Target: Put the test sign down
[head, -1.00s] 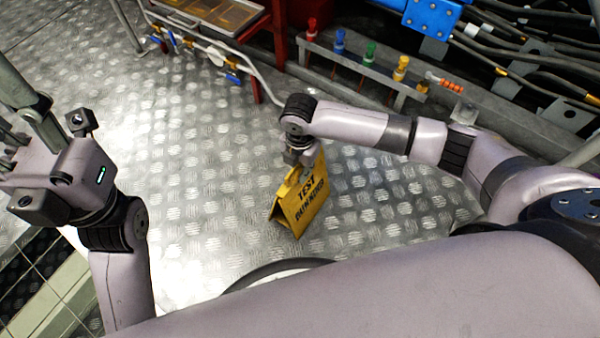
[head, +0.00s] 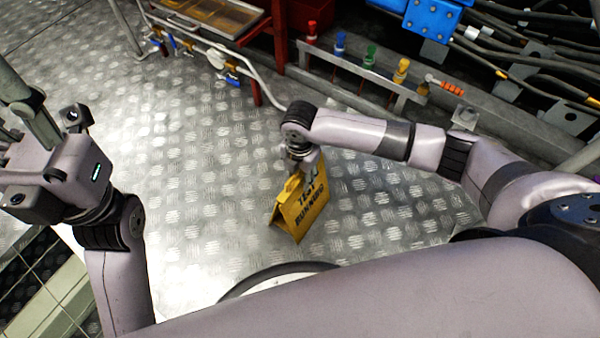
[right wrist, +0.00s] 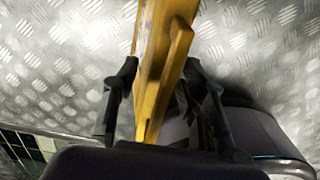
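The yellow test sign (head: 303,208), a folding A-shaped board with dark lettering, is upright at or just above the metal floor; I cannot tell whether its feet touch. My right gripper (head: 299,165) is at its top edge, pointing down. In the right wrist view the yellow sign (right wrist: 160,65) runs between the two dark fingers of my right gripper (right wrist: 160,95), which close in on it from both sides. My left gripper (head: 12,135) is at the left edge of the head view, far from the sign, and its fingers are mostly hidden.
The patterned metal floor (head: 205,170) around the sign is clear. Behind stand a rail with several coloured handles (head: 370,58), a red frame post (head: 279,40) and pipes with blue valves (head: 232,80). Cables and a blue box (head: 432,15) are at the upper right.

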